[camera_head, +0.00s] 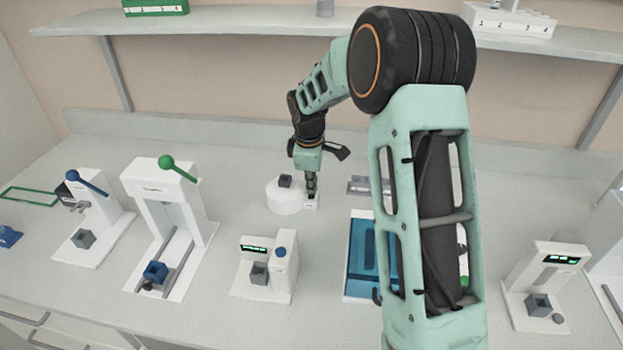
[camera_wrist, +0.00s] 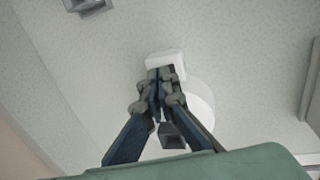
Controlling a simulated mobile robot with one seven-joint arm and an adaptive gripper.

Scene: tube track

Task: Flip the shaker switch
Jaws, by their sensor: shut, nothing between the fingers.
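The shaker (camera_head: 285,200) is a round white body with a dark square holder (camera_head: 285,181) on top, at the back middle of the bench. A small white switch box (camera_head: 311,205) adjoins it at the front right. My gripper (camera_head: 311,190) points down at this box with its fingers together and empty. In the wrist view my fingertips (camera_wrist: 160,75) are over the white switch box (camera_wrist: 165,59), and the round shaker body (camera_wrist: 200,105) is partly behind the fingers. The fingers hide most of the switch, so its position cannot be told.
A white device with a small display (camera_head: 265,270) stands in front of the shaker. A blue tray (camera_head: 360,255) lies to the right, partly behind my arm. Stands with a green lever (camera_head: 178,168) and a blue lever (camera_head: 87,182) are at left. A shelf (camera_head: 230,22) runs above the bench.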

